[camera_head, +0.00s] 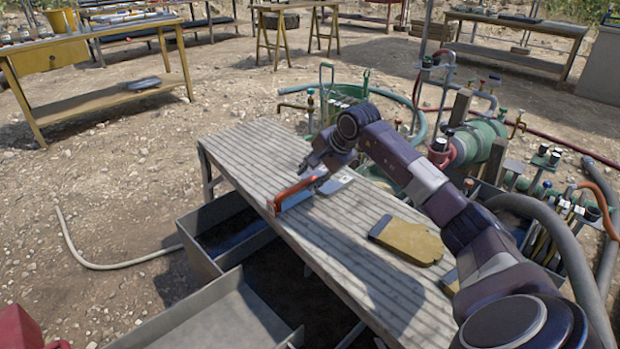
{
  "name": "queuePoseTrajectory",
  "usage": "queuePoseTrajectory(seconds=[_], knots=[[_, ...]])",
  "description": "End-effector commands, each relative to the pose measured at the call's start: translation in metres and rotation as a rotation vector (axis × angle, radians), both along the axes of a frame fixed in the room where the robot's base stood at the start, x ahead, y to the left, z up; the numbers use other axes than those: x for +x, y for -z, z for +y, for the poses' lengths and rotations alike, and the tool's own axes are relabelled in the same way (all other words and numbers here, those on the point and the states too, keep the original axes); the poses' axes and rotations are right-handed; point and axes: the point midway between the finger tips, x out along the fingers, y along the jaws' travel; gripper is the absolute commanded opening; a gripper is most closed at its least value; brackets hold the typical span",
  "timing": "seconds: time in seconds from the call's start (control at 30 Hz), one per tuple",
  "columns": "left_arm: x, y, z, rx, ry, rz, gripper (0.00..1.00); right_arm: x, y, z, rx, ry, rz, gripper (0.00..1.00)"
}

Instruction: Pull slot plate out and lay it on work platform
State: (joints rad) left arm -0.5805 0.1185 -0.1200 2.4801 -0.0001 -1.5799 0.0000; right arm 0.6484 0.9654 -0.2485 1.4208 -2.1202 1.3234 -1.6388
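The slatted grey work platform (352,256) runs from the centre toward the lower right. My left gripper is out of view.
A tan glove (409,241) lies on the platform's right part. Open metal tanks (217,316) lie along its left side. Hoses and a green pump (482,143) crowd the right. A wooden table (88,44) stands upper left; bare stony ground lies left.

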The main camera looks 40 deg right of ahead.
Motion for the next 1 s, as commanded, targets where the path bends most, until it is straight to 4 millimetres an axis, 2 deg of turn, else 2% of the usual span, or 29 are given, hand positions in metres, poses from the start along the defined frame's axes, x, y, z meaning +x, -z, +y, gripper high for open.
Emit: queuePoseTrajectory(seconds=[0.2,0.23,0.37,0.47,0.8,1.0], knots=[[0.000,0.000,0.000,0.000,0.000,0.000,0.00,-0.001,0.003,0.000,0.000,-0.001,0.006,0.34],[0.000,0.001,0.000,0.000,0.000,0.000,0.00,-0.003,0.008,0.001,0.003,0.000,0.017,0.34],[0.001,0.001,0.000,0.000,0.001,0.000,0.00,-0.005,0.002,0.000,0.000,0.000,0.014,0.34],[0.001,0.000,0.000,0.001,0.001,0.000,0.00,-0.012,-0.010,-0.001,-0.002,0.000,0.010,0.34],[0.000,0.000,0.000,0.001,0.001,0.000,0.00,-0.051,-0.069,-0.005,-0.004,0.001,0.007,0.34],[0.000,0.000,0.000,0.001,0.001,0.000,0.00,-0.065,-0.091,-0.005,-0.001,0.001,0.006,0.34]])
